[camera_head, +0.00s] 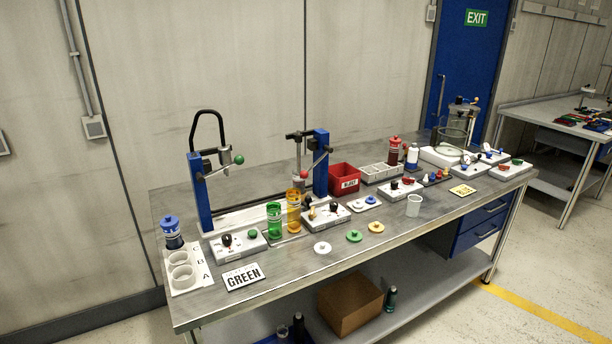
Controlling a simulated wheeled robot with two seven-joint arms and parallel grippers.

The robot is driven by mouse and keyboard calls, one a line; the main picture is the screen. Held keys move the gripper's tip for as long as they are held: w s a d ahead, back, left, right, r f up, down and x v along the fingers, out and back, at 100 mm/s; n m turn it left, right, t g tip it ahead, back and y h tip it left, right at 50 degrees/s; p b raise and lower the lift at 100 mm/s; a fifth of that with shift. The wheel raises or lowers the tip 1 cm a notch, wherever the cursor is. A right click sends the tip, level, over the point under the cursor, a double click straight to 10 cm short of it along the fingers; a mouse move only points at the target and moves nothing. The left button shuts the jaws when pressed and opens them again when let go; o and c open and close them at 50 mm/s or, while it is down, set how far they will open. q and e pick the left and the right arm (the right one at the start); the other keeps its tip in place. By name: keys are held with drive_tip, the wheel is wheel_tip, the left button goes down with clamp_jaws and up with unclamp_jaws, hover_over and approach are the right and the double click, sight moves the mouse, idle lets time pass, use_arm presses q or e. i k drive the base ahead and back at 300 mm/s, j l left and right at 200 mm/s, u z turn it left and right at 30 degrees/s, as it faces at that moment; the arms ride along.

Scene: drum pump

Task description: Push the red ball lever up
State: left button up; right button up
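A small red ball (328,148) sits on the end of a thin lever at the right blue post (320,165), on the workbench. A second blue post (202,190) to the left has a black hoop and a lever with a green ball (239,159). Neither of my grippers is in view.
The steel workbench (300,262) holds green and orange cylinders (293,210) in front of the right post. A red bin (344,179) stands to its right. A GREEN sign (243,276) lies near the front left. Control boxes, discs and bottles crowd the bench.

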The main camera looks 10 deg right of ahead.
sight(304, 175)
drive_tip(key=i+l, duration=0.25)
drive_tip(key=l, duration=0.3)
drive_tip(key=i+l+z, duration=0.1)
drive_tip(key=i+l, duration=0.2)
drive_tip(key=l, duration=0.2)
drive_tip(key=i+l+z, duration=0.1)
drive_tip(key=i+l, duration=0.2)
drive_tip(key=l, duration=0.2)
drive_tip(key=i+l, duration=0.3)
drive_tip(key=l, duration=0.2)
drive_tip(key=i+l+z, duration=0.1)
drive_tip(key=i+l, duration=0.2)
drive_tip(key=l, duration=0.2)
